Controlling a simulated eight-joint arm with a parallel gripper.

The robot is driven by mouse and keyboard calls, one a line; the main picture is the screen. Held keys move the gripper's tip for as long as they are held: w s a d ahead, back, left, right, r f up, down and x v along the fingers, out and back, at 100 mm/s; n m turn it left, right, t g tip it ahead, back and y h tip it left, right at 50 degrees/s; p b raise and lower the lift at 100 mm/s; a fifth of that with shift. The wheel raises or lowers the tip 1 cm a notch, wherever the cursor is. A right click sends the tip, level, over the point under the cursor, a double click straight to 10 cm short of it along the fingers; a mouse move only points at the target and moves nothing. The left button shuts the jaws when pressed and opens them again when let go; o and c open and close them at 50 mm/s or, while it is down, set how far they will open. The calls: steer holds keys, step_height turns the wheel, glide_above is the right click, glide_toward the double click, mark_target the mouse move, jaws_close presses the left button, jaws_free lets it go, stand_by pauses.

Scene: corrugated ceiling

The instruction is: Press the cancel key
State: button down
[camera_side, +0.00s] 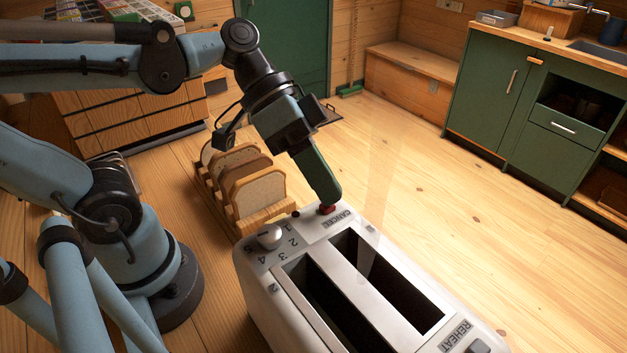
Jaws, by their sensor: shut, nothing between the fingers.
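A white two-slot toaster (338,253) stands at the lower middle of the side view. Its red cancel key (326,209) sits on the top at the far corner, beside the word CANCEL. My gripper (328,199) is shut and empty, pointing down at a tilt. Its tip is right over the red key and covers part of it. The tip looks to be at or touching the key; I cannot tell whether the key is pushed in.
A round knob (269,237) with numbers is left of the key. A reheat key (478,346) is at the near right. A wooden rack (243,222) with bread slices (258,194) stands just behind the toaster. The floor to the right is clear, up to green cabinets (498,85).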

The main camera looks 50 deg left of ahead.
steer(key=shift+r, duration=0.9)
step_height(320, 180, up, 5)
stand_by(0.5)
stand_by(0.8)
steer(key=w+a+f+n+t+y, duration=0.5)
steer(key=a+f+y, duration=0.4)
steer(key=a+f, duration=0.2)
steer(key=a+n, duration=0.1)
steer(key=a, duration=0.1)
steer(key=shift+w+a+f+n, duration=0.2)
steer(key=shift+a+f+n, duration=0.1)
steer(key=shift+a+f, duration=0.1)
